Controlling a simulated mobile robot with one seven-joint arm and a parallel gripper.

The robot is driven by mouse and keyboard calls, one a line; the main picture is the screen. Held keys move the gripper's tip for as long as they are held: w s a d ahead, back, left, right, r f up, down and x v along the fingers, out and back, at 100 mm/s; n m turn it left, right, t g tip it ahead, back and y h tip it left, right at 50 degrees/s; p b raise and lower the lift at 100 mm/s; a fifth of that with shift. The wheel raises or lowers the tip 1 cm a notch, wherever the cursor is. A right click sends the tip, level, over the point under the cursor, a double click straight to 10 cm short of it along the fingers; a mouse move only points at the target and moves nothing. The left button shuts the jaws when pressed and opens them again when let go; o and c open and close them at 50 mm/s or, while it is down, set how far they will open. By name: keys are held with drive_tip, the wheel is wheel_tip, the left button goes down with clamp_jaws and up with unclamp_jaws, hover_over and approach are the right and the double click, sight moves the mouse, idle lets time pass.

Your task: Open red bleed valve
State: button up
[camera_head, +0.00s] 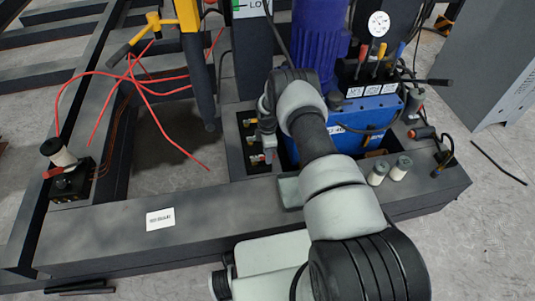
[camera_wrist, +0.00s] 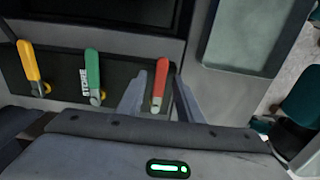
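The red bleed valve's lever (camera_wrist: 160,84) stands nearly upright at the right end of a dark valve panel (camera_wrist: 121,72) in the wrist view. My gripper (camera_wrist: 158,92) is open, with one finger on each side of the red lever. A gap shows on both sides, so it does not look gripped. A green lever (camera_wrist: 92,72) and a yellow lever (camera_wrist: 30,62) stand to its left. In the head view my gripper (camera_head: 268,147) is at the valve block (camera_head: 244,130), partly under my arm. The red lever cannot be made out clearly there.
A blue pump unit (camera_head: 343,133) with a gauge (camera_head: 379,23) stands right of the valve block. Red hoses (camera_head: 140,83) and a yellow-handled tool (camera_head: 187,14) are at left.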

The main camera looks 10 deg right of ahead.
clamp_jaws()
idle(0.3)
drive_tip(key=n, duration=0.1)
drive_tip(key=w+n, duration=0.1)
drive_tip(key=n, duration=0.1)
drive_tip(key=shift+w+a, duration=0.1)
drive_tip(key=shift+w, duration=0.2)
drive_tip(key=w+n, duration=0.1)
drive_tip(key=n, duration=0.1)
drive_tip(key=w+a+n, duration=0.1)
drive_tip(key=n, duration=0.1)
drive_tip(key=shift+n, duration=0.4)
drive_tip(key=a+n, duration=0.1)
drive_tip(key=n, duration=0.1)
drive_tip(key=w+n, duration=0.1)
drive_tip(key=n, duration=0.1)
drive_tip(key=shift+w+a+n, duration=0.15)
drive_tip(key=shift+a+n, duration=0.15)
drive_tip(key=shift+a, duration=0.1)
drive_tip(key=n, duration=0.1)
drive_tip(key=a+n, duration=0.1)
drive_tip(key=n, duration=0.1)
drive_tip(key=shift+w+a, duration=0.2)
drive_tip(key=shift+w, duration=0.05)
drive_tip(key=shift+a+n, duration=0.6)
drive_tip(key=shift+n, duration=0.7)
